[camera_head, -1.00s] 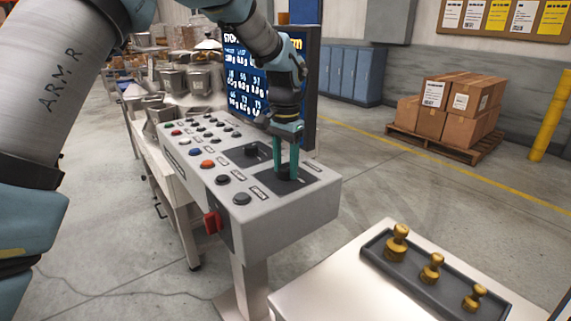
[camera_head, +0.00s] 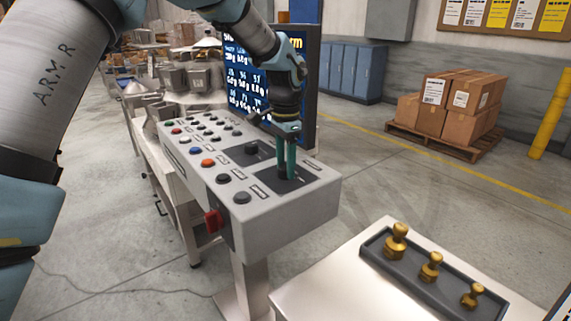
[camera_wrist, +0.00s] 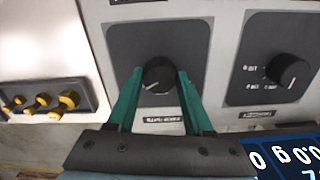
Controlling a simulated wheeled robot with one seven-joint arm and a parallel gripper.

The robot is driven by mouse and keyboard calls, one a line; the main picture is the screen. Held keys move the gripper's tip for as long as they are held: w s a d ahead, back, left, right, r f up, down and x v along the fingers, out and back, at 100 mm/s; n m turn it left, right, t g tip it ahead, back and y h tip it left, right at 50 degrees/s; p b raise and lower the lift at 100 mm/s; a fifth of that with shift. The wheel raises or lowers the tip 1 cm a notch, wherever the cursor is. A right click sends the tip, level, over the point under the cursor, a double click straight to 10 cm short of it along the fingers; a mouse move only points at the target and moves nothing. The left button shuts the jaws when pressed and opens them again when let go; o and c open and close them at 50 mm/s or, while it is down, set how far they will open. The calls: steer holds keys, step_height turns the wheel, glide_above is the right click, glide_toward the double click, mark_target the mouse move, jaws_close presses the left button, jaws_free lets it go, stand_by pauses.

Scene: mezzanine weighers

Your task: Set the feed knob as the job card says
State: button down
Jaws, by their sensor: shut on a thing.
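My gripper (camera_head: 287,165) points down at the near end of the grey control panel (camera_head: 285,215). Its green fingers stand on either side of a black knob and are shut on it. In the wrist view the knob (camera_wrist: 159,75) sits between the fingertips on a dark plate, with a pale pointer line toward the lower left. The label below it is too blurred to read. A second black knob (camera_wrist: 288,72) with marks around it is to the right in the wrist view; it also shows on the panel in the head view (camera_head: 251,147). I cannot make out a job card.
Several coloured push buttons line the panel, and a red switch (camera_head: 213,221) is on its front. A blue screen (camera_head: 240,80) stands behind my arm. Brass weights (camera_head: 431,267) sit in a dark tray on a table at the right. Boxes on a pallet stand farther back.

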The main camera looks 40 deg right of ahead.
mark_target(285, 167)
steer(key=shift+d, duration=0.1)
steer(key=shift+c, duration=1.5)
jaws_free()
steer(key=shift+r, duration=0.1)
step_height(285, 167, up, 11)
steer(key=b, duration=0.2)
steer(key=shift+f, duration=0.2)
steer(key=w+a+f+n, duration=0.2)
steer(key=w+a+n, duration=0.15)
steer(key=a, duration=0.45)
steer(key=w+a+f+n, duration=0.2)
steer(key=w+a, duration=0.2)
steer(key=a, duration=0.4)
steer(key=w+a+f+n, duration=0.2)
steer(key=w+a+n, duration=0.15)
steer(key=a, duration=0.35)
steer(key=s+a+f+n, duration=0.2)
steer(key=a+n, duration=0.1)
steer(key=a, duration=0.5)
steer(key=s+a+f+n+t, duration=0.1)
steer(key=s+a+f+n, duration=0.1)
steer(key=a, duration=0.7)
steer(key=s+a+f+n, duration=0.2)
steer(key=a+n, duration=0.3)
steer(key=a, duration=0.4)
steer(key=shift+s+a+f+t, duration=0.2)
steer(key=shift+s+f+t, duration=0.1)
steer(key=shift+s, duration=0.2)
